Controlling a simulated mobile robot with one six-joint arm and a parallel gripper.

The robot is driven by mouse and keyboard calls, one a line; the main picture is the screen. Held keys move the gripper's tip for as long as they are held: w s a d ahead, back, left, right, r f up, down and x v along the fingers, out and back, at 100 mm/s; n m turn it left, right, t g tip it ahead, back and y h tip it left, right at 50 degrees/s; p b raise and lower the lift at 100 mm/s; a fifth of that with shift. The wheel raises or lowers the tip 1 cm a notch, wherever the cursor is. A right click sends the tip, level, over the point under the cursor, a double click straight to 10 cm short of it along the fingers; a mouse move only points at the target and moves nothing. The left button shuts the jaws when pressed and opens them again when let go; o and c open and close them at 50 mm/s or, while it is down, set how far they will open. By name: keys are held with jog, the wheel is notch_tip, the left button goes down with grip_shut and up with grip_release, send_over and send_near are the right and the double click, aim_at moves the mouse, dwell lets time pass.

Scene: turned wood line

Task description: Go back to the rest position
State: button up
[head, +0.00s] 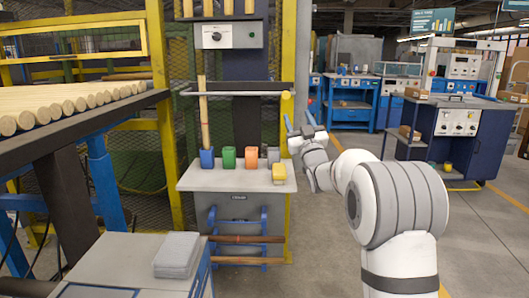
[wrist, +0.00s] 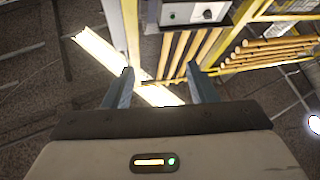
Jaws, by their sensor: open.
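My gripper (head: 298,121) is raised at the right of the small work table, with its two fingers spread and pointing up. In the wrist view its fingers (wrist: 160,88) are apart, with nothing held between them. My white and grey arm reaches in from the lower right. No marked rest position shows.
The grey table (head: 225,180) bears a blue cup (head: 207,158) with an upright wooden rod (head: 204,112), a green cup (head: 229,157), an orange cup (head: 251,157), a grey cup (head: 273,155) and a yellow item (head: 279,173). A dowel rack (head: 60,135) stands left.

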jog(key=s+d+r+m+g+h+p, duration=0.2)
jog(key=s+r+g+h+p, duration=0.15)
jog(key=s+p, duration=0.35)
jog(key=s+d+r+m+g+h+p, duration=0.25)
jog(key=s+g+p, duration=0.3)
jog(key=p, duration=0.35)
jog(key=s+g+p, duration=1.2)
jog(key=s+p, duration=0.5)
jog(key=s, duration=1.9)
jog(key=shift+d+r+m, duration=0.15)
jog(key=shift+r+m, duration=0.25)
jog(key=shift+m, duration=0.05)
jog(key=shift+w, duration=0.1)
jog(key=shift+c, duration=0.2)
